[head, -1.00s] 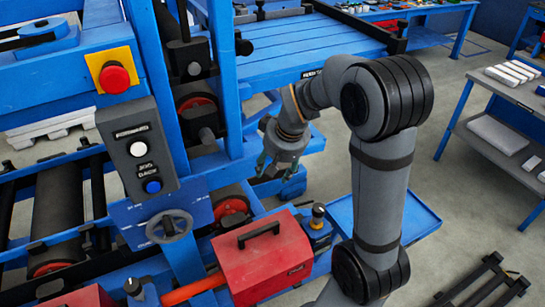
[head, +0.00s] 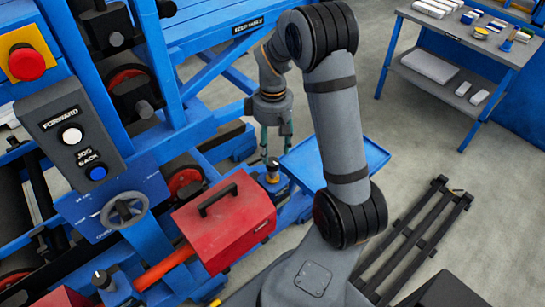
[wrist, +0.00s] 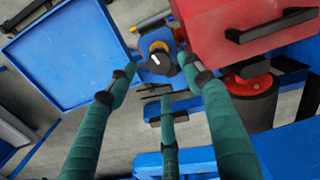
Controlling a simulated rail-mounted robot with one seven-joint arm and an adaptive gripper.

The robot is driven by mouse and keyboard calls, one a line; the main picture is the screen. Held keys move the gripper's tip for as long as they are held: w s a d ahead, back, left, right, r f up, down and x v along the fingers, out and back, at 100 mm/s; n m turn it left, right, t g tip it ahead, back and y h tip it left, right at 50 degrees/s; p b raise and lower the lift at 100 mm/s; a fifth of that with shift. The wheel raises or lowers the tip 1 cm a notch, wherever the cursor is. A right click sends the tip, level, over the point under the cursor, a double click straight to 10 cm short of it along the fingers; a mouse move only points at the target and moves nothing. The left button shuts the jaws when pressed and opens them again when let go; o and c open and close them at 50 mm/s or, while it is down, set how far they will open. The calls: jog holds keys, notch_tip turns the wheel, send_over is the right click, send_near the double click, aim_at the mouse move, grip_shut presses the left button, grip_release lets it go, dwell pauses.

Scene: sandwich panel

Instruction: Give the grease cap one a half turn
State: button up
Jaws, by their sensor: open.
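A grease cap (head: 272,172) with a dark top and a brassy ring stands upright on a blue mount beside the red box. In the wrist view the cap (wrist: 158,57) shows a white mark on its top. My gripper (head: 276,150) points down just above the cap, its teal fingers spread. In the wrist view my open gripper (wrist: 162,76) has fingertips to the left, right and below the cap. The fingers look apart from the cap, though the exact height gap is hard to tell. A second, similar dark-topped cap (head: 102,279) stands at the lower left.
The red box (head: 225,222) with a black handle is close beside the cap. A blue tray (head: 355,155) lies on the other side. A handwheel (head: 124,210) and a button panel (head: 73,140) are at the left.

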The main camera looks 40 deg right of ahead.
aim_at(272, 161)
jog(key=shift+f, duration=2.6)
jog(key=c, duration=0.4)
jog(key=c, duration=0.7)
jog(key=shift+c, duration=0.2)
jog(key=shift+w+f+m+b, duration=0.1)
jog(key=shift+f+m+b, duration=0.1)
jog(key=shift+m+b, duration=0.7)
jog(key=shift+b, duration=0.1)
jog(key=shift+r+m, duration=0.25)
jog(key=shift+m, duration=0.05)
